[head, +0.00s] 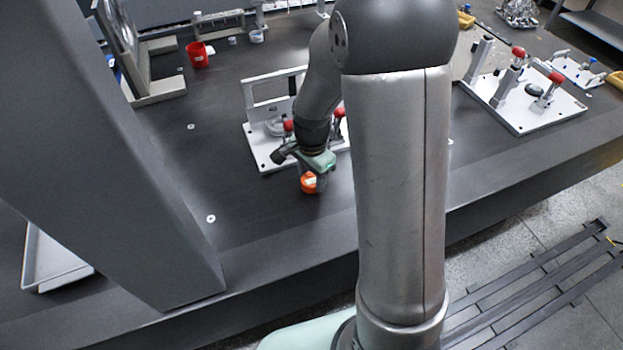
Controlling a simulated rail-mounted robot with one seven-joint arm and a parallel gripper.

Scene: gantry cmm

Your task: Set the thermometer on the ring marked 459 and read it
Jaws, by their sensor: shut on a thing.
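My gripper (315,176) points down over the near middle of the dark table, just in front of a white fixture plate. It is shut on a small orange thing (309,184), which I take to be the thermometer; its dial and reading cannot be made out. Whether its underside touches the table I cannot tell. One small white ring (211,218) lies on the table to the left of the gripper, and another ring (191,127) lies farther back. No number is legible on either, so I cannot tell which is 459.
The white fixture plate (262,158) with red-tipped clamps stands right behind the gripper. A second clamp plate (530,118) is at the right. A red cup (197,56) stands at the back left. A grey column (120,170) blocks part of the left. The table left of the gripper is mostly clear.

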